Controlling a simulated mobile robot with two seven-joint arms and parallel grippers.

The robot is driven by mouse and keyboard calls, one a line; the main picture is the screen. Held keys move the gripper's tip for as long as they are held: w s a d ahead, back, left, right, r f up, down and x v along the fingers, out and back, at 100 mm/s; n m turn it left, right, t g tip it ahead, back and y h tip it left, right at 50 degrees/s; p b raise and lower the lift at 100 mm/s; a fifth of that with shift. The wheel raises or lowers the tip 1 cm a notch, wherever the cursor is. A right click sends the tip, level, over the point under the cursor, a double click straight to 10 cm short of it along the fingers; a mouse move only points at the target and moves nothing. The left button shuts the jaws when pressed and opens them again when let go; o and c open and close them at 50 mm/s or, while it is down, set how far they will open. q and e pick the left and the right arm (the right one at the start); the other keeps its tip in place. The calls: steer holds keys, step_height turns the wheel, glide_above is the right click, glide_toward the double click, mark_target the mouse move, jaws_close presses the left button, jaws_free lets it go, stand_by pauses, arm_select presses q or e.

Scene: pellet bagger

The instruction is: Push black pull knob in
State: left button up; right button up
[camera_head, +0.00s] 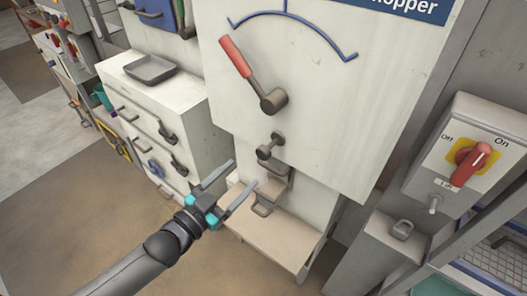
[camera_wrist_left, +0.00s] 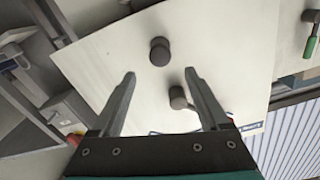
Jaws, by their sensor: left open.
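The black pull knob (camera_head: 265,152) sticks out on a short stem from the lower part of the white hopper panel, below the red-handled lever (camera_head: 237,58). In the left wrist view the round dark knob (camera_wrist_left: 160,50) shows just beyond the fingertips, roughly centred between them. My left gripper (camera_head: 243,173) is open and empty, below and left of the knob in the head view, with a gap between them. Its two fingers (camera_wrist_left: 160,74) are spread apart in the wrist view. My right gripper is not in view.
A beige shelf (camera_head: 277,238) juts out below the knob. A white drawer cabinet (camera_head: 185,94) with a grey tray (camera_head: 150,69) stands at left. A grey switch box (camera_head: 459,160) with a red rotary switch is at right. Brown floor is open at lower left.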

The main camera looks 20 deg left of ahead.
mark_target(261, 156)
arm_select(q)
steer(key=x, duration=1)
steer(key=shift+f, duration=0.1)
jaws_close()
stand_by(0.5)
stand_by(0.8)
